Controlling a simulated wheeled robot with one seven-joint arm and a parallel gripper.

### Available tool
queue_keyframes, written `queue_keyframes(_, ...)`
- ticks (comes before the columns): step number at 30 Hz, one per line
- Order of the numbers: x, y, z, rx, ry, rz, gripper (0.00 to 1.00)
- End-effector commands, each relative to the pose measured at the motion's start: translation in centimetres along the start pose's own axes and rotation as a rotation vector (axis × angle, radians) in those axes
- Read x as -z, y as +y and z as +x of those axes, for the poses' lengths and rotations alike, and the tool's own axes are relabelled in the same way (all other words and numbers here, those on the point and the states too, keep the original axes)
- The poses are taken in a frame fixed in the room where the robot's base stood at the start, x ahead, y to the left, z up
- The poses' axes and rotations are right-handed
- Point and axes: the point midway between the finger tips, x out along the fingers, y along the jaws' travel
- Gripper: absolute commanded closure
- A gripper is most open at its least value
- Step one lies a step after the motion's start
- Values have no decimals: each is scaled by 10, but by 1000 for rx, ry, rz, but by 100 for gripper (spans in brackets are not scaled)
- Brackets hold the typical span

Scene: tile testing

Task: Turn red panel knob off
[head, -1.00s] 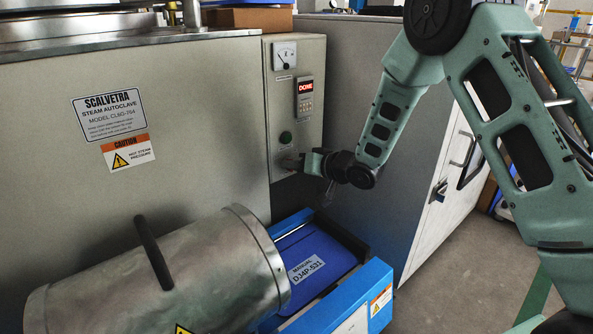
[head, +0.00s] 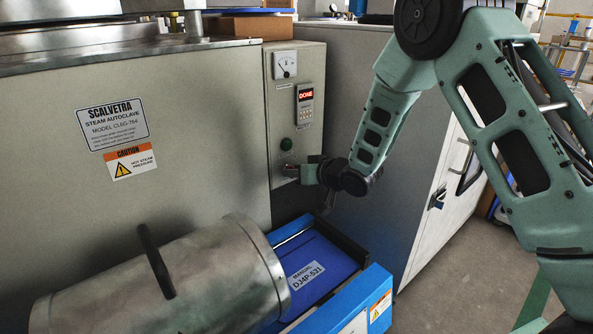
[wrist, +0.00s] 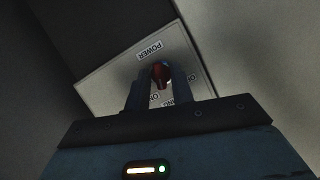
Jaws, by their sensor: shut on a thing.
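The red panel knob (wrist: 161,74) shows in the wrist view on a light plate (wrist: 113,80) marked POWER, with ON labels beside it. My gripper (wrist: 163,84) has one finger on each side of the knob and is shut on it. In the head view my gripper (head: 303,172) reaches the lower part of the autoclave's control panel (head: 312,110), below a green button (head: 287,144). A bit of the red knob (head: 287,159) shows there; the rest is hidden by the gripper. I cannot tell the knob's exact pointing direction.
The panel also carries a dial gauge (head: 285,64) and a display (head: 305,93) reading DONE. A grey cabinet (head: 440,215) stands to the right.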

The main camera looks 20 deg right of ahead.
Motion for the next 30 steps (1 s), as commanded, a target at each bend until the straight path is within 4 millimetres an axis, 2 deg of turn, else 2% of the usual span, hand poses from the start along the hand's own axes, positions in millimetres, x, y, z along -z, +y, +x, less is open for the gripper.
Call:
queue_keyframes(18, -2, -5, 0, -214, -1, -520, 99)
queue_keyframes(30, -2, -5, 1, -299, -2, -724, 99)
